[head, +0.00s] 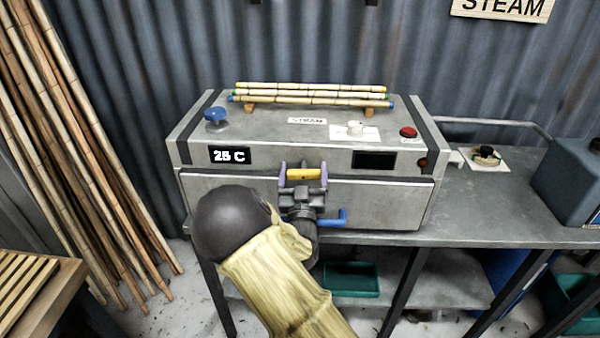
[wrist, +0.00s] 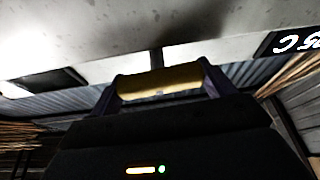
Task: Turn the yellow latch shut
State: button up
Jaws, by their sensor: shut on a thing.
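The yellow latch (head: 304,174) is on the front of the grey steam box (head: 230,187), at the seam between its upper body and front door. My gripper (head: 303,172) is at the latch, with its purple-grey fingers on the left and right ends of the yellow piece, shut on it. In the wrist view the yellow latch (wrist: 158,83) lies crosswise between the two fingers. The front door looks closed against the box.
Several bamboo poles (head: 310,95) rest on top of the box. A blue knob (head: 215,116), a white knob (head: 355,129) and a red button (head: 408,132) are also there. A blue handle (head: 333,218) shows below my gripper. Tall canes (head: 75,150) lean at the left.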

jog(key=n, duration=0.1)
jog(key=n+y, duration=0.1)
jog(key=n, duration=0.1)
jog(key=shift+a+y, duration=0.2)
jog(key=shift+y, duration=0.1)
jog(key=shift+d+n+y+b, duration=0.15)
jog(key=shift+n+y, duration=0.15)
jog(key=shift+n, duration=0.35)
jog(key=shift+n+y+b, duration=0.15)
jog(key=shift+n+y, duration=0.15)
jog(key=shift+n, duration=0.35)
jog(key=o, duration=0.9)
jog(key=v, duration=1.2)
jog(key=shift+s+r+b, duration=0.2)
jog(key=shift+r+b, duration=0.1)
